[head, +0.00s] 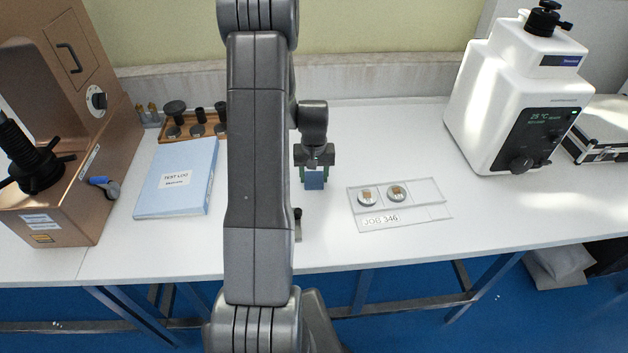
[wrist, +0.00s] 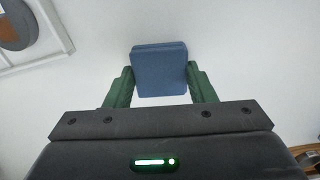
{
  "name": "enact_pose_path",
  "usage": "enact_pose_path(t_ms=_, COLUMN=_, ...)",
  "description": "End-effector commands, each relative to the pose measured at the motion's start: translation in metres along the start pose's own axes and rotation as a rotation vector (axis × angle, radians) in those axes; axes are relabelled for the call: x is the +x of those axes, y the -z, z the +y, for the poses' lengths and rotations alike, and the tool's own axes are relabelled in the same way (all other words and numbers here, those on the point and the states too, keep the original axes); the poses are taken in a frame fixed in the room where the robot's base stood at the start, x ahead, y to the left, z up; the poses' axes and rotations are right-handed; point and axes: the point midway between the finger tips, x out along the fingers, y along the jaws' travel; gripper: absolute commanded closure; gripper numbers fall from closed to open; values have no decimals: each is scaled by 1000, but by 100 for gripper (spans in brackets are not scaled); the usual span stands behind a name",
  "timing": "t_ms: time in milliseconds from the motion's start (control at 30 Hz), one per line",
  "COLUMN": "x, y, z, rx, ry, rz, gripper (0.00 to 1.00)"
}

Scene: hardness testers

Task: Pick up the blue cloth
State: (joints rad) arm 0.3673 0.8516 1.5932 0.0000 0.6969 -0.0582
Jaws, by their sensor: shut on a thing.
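The blue cloth (wrist: 160,70) is a folded, square pad between the two green fingers of my gripper (wrist: 160,88) in the wrist view. The fingers touch its left and right sides and are shut on it. In the head view the cloth (head: 314,183) shows below my gripper (head: 314,172), over the white table between the blue folder and the sample tray. I cannot tell whether the cloth is clear of the table.
A clear tray (head: 432,212) labelled JOB 346 with two round samples lies to the right. A blue test log folder (head: 178,190) lies left. A copper-coloured tester (head: 60,120) stands far left, a white tester (head: 515,90) at right. A wooden rack (head: 195,128) stands behind.

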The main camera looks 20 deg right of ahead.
Motion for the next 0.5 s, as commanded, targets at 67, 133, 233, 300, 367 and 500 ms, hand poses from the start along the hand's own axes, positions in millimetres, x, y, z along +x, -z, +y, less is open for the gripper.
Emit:
enact_pose_path(t_ms=67, x=0, y=0, z=0, rx=0, ry=0, rz=0, gripper=72)
enact_pose_path(t_ms=133, x=0, y=0, z=0, rx=0, ry=0, rz=0, gripper=72)
enact_pose_path(t_ms=233, x=-5, y=0, z=0, rx=0, ry=0, rz=2, gripper=72)
enact_pose_path(t_ms=300, x=-12, y=1, z=0, rx=0, ry=0, rz=5, gripper=72)
enact_pose_path(t_ms=367, x=-20, y=1, z=0, rx=0, ry=0, rz=4, gripper=72)
enact_pose_path(t_ms=500, x=-46, y=1, z=0, rx=0, ry=0, rz=6, gripper=72)
